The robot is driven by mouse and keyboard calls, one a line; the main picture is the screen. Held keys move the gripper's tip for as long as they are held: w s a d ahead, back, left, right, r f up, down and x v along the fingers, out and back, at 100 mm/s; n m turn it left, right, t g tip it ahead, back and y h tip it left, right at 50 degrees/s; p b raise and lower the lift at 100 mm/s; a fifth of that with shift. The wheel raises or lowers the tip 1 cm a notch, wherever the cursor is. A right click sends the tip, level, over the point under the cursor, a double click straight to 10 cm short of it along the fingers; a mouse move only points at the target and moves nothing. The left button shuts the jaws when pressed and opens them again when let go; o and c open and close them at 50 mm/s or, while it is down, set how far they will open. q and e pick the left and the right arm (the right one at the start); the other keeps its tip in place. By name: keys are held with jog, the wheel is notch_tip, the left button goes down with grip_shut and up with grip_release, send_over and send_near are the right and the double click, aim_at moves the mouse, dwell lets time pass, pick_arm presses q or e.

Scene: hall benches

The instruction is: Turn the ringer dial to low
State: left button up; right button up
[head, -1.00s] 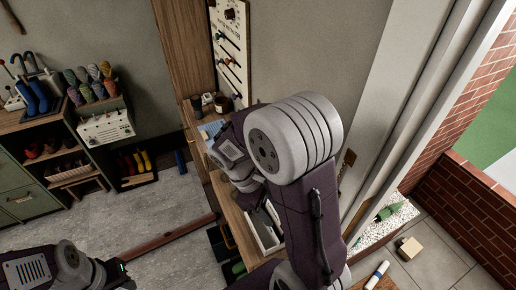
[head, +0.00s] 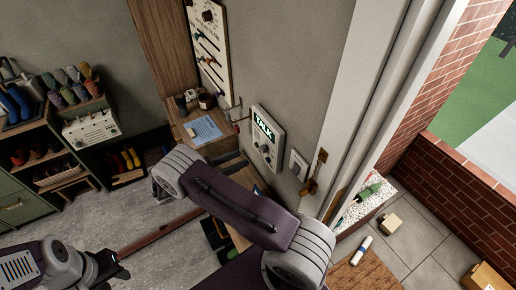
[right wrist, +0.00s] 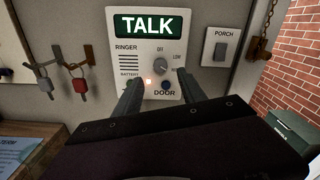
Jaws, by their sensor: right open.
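The intercom panel (head: 266,137) with a green TALK sign is on the wall in the head view. In the right wrist view the ringer dial (right wrist: 160,66), a grey round knob, sits below the sign, with OFF above it and LOW at its upper right. I cannot tell surely where its pointer stands. My right gripper (right wrist: 160,92) is open, its two fingers pointing at the panel below the dial, apart from it. In the head view my right arm hides this gripper. My left gripper (head: 120,268) is at the lower left, far from the panel; its jaws are unclear.
A PORCH switch (right wrist: 221,47) is to the right. Keys (right wrist: 80,84) hang on hooks at the left. A wooden desk (head: 195,132) with a blue sheet stands below the wall.

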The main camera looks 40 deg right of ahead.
aim_at(261, 150)
jog(key=d+p, duration=0.1)
jog(key=d, duration=0.1)
jog(key=d+p, duration=0.1)
jog(key=d, duration=0.2)
jog(key=s+d+p, duration=0.1)
jog(key=d+p, duration=0.1)
jog(key=shift+d+r, duration=0.2)
jog(key=shift+d, duration=0.2)
jog(key=shift+d+f, duration=0.2)
jog(key=shift+d, duration=0.1)
jog(key=shift+a, duration=0.1)
jog(key=shift+c, duration=0.3)
grip_shut()
